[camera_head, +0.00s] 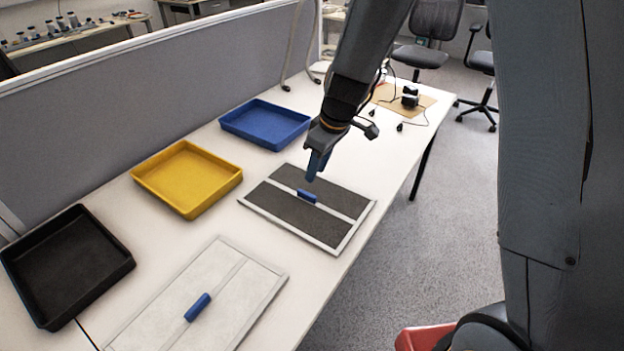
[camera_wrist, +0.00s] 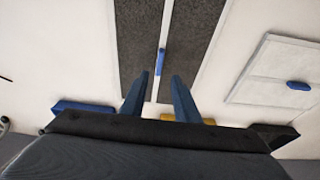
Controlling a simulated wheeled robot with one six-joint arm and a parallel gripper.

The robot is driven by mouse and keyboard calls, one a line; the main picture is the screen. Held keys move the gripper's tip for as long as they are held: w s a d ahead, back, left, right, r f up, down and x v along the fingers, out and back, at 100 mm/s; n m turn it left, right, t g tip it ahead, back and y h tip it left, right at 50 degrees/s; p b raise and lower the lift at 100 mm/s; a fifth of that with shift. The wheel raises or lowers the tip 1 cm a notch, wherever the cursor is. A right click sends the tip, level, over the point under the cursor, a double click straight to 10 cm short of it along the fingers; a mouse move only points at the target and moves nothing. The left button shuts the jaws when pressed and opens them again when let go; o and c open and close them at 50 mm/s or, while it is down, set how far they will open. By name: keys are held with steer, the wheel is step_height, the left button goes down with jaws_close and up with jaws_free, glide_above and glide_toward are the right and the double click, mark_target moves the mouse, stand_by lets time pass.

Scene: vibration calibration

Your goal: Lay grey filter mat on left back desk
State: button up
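The grey filter mat (camera_head: 282,206) lies flat on the white desk, with two dark grey panels, a pale frame and a blue handle (camera_head: 307,196) in its middle. In the wrist view the mat (camera_wrist: 191,38) shows ahead of the fingers, with its blue handle (camera_wrist: 160,61) between their lines. My gripper (camera_head: 314,178) is above the mat, close to the handle. In the wrist view its two blue fingers (camera_wrist: 160,76) are apart with nothing between them. I see no contact with the handle.
A white filter mat (camera_head: 169,312) with a blue handle lies nearer on the desk. Along the grey partition (camera_head: 160,85) stand a black tray (camera_head: 120,272), a yellow tray (camera_head: 190,208) and a blue tray (camera_head: 270,141). Small black devices (camera_head: 410,97) and cables lie at the far end.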

steer(key=s+d+r+m+h, duration=0.1)
steer(key=s+d+m, duration=0.4)
steer(key=s, duration=0.5)
steer(key=s+d+r+m+g+h, duration=0.1)
steer(key=s+d+r+m, duration=0.3)
steer(key=s+d, duration=0.5)
steer(key=shift+s+m, duration=0.5)
steer(key=shift+m, duration=0.2)
